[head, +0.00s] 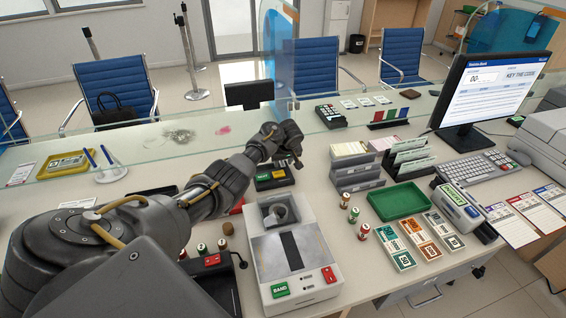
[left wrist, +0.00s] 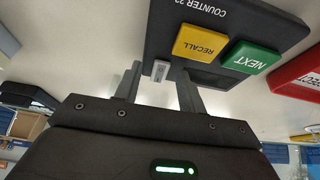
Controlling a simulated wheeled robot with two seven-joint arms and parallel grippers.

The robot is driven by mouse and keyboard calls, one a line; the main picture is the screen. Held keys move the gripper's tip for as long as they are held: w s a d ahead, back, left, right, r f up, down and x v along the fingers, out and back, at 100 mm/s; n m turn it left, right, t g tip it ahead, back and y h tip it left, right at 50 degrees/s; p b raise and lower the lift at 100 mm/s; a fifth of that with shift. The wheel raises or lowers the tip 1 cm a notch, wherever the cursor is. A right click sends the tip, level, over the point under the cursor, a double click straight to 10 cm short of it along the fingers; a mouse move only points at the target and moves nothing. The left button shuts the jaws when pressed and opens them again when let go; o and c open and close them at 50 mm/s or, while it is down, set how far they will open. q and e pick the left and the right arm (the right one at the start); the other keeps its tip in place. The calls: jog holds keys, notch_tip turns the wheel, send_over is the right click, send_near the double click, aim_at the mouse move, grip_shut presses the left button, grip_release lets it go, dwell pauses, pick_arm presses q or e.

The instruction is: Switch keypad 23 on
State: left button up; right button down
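Keypad 23 (head: 275,184) is a small black box on the counter, under my left gripper (head: 294,160) in the head view. In the left wrist view the keypad (left wrist: 215,20) fills the top, marked COUNTER 23, with a yellow RECALL button (left wrist: 199,43) and a green NEXT button (left wrist: 250,58). A small pale grey switch (left wrist: 160,71) is at its edge. My left gripper (left wrist: 159,78) is open, one finger on each side of the switch, with gaps visible. I cannot tell whether the fingers touch the keypad. My right gripper is in neither view.
A grey machine (head: 322,262) with green and red buttons stands in front of the keypad. A glass screen (head: 130,158) runs behind it. Grey trays (head: 352,176) and a green tray (head: 398,201) are to the right. A red block (left wrist: 298,78) is beside the keypad.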

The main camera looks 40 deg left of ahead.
pick_arm(q)
grip_shut()
jog(key=shift+w+a+r+g+h, duration=0.15)
jog(key=shift+g+h, duration=0.15)
jog(key=shift+h, duration=0.1)
jog(key=h+b, duration=0.1)
jog(key=b, duration=0.1)
jog(key=g+h+b, duration=0.1)
jog(key=b, duration=0.2)
jog(key=shift+w+a+f, duration=0.2)
jog(key=shift+a, duration=0.1)
jog(key=shift+r+g+b, duration=0.2)
jog(key=shift+g+b, duration=0.2)
jog(key=shift+b, duration=0.25)
jog(key=shift+r, duration=0.1)
grip_release()
